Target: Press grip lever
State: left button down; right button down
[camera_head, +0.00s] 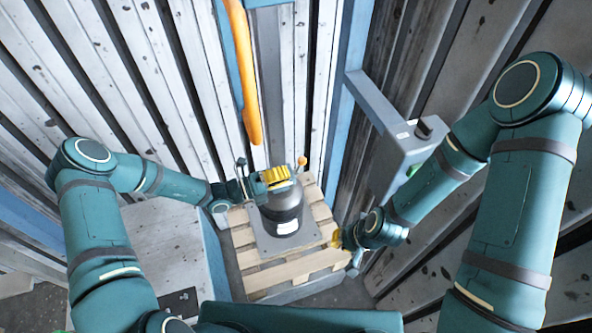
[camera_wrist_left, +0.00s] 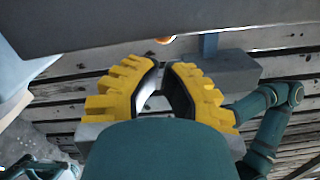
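A dark, rounded blower housing (camera_head: 285,207) with a white label stands on a grey plate on a wooden pallet. A thin lever with an orange knob (camera_head: 302,160) rises behind its top right. An orange round end (camera_wrist_left: 165,40) also shows in the left wrist view, ahead of the fingertips. My left gripper (camera_head: 275,177), with yellow fingers, is at the top of the housing, left of the knob; contact is unclear. In the wrist view its fingers (camera_wrist_left: 166,66) are partly apart with a gap between the tips. My right gripper (camera_head: 338,240) is low, right of the housing; its fingers are too small to read.
The pallet (camera_head: 282,272) has bare slats around the plate. An orange hose-like piece (camera_head: 246,75) hangs behind the housing. A grey box with a dark knob (camera_head: 424,128) projects from the right wall, close to my right arm. Slatted metal walls close in on both sides.

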pick_arm(q)
jog(key=v, duration=0.7)
jog(key=shift+a, duration=0.15)
jog(key=shift+s+f, duration=0.1)
jog(key=shift+s, duration=0.1)
